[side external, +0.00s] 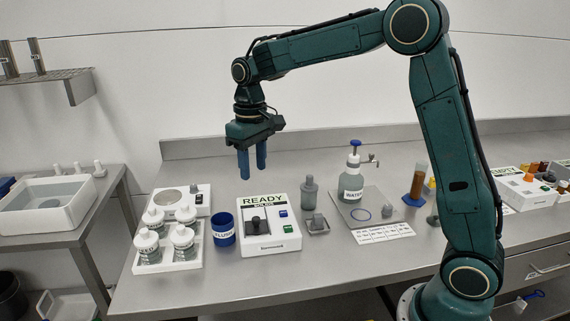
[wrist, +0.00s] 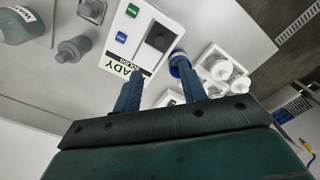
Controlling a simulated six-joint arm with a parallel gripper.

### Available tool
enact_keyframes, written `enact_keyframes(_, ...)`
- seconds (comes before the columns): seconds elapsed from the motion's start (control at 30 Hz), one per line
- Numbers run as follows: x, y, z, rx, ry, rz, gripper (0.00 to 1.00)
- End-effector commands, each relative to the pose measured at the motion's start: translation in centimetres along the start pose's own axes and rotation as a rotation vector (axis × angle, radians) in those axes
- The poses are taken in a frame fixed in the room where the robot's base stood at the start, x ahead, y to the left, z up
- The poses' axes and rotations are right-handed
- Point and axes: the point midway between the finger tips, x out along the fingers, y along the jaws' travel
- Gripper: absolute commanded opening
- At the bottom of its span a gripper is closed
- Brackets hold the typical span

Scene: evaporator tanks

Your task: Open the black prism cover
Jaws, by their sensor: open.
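The black prism cover (side external: 256,226) sits on top of a white instrument (side external: 284,240) labelled READY, on the steel bench. It looks closed. In the wrist view the black cover (wrist: 160,37) shows on the white instrument (wrist: 116,56), beyond my fingers. My gripper (side external: 253,173) is open and empty, with its blue fingers pointing down. It hangs well above the instrument and touches nothing. In the wrist view my gripper (wrist: 160,75) has its two fingers apart.
A blue cup (side external: 224,232) stands close to the instrument's left, beside a white tray (side external: 185,262) of several white-capped bottles. A grey bottle (side external: 309,194) and a small grey block (side external: 318,222) stand to its right. A water bottle (side external: 351,187) stands further right. The bench front is clear.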

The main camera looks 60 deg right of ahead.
Motion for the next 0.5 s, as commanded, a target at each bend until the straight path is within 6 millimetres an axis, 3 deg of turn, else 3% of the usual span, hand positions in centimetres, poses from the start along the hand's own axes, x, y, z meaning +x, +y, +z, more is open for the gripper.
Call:
enact_keyframes(0.27,0.2,0.0,-0.1,0.0,-0.003,0.0,0.41)
enact_keyframes(0.5,1.6,0.0,-0.1,0.0,-0.006,0.0,0.41)
